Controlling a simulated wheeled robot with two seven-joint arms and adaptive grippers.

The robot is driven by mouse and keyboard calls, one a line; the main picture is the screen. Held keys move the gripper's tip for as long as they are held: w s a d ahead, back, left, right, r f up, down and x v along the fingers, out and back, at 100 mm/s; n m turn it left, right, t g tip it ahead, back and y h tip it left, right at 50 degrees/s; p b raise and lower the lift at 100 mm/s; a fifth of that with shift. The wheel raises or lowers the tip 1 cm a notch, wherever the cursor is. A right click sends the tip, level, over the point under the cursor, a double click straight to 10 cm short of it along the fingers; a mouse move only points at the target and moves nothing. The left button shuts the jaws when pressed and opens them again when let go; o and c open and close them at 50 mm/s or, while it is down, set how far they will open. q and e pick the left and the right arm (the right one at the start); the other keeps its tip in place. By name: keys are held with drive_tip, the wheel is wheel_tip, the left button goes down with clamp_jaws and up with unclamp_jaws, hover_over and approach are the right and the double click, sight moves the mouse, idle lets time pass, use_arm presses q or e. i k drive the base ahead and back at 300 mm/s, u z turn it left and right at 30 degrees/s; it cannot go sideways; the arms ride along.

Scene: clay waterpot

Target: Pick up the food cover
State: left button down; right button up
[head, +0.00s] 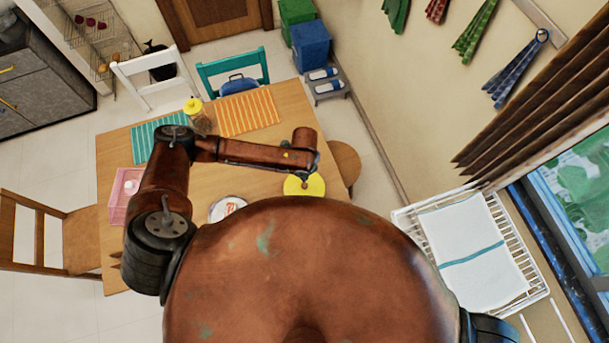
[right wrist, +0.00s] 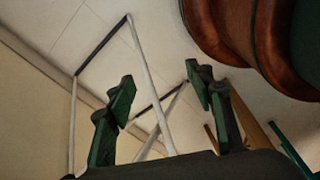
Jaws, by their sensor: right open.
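A yellow round thing (head: 293,188) lies at the table's right side, partly hidden by my body; it may be the food cover, but I cannot tell for sure. My left arm reaches across the table from the left, and its end, with the left gripper (head: 305,179), is above or at the yellow thing. Its fingers are too small and hidden to read, and contact cannot be told. My right gripper (right wrist: 160,100) shows only in the right wrist view, its two green-padded fingers wide apart with nothing between them.
The wooden table (head: 112,255) holds a pink tray-like item (head: 118,207), a yellow-lidded jar (head: 197,118), striped mats (head: 249,112) and a white round item (head: 226,208). Chairs stand around it. A white drying rack (head: 520,240) stands at right; pale rack-like legs (right wrist: 150,90) are near my right gripper.

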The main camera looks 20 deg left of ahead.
sight(131, 187)
drive_tip(key=k, duration=1.5)
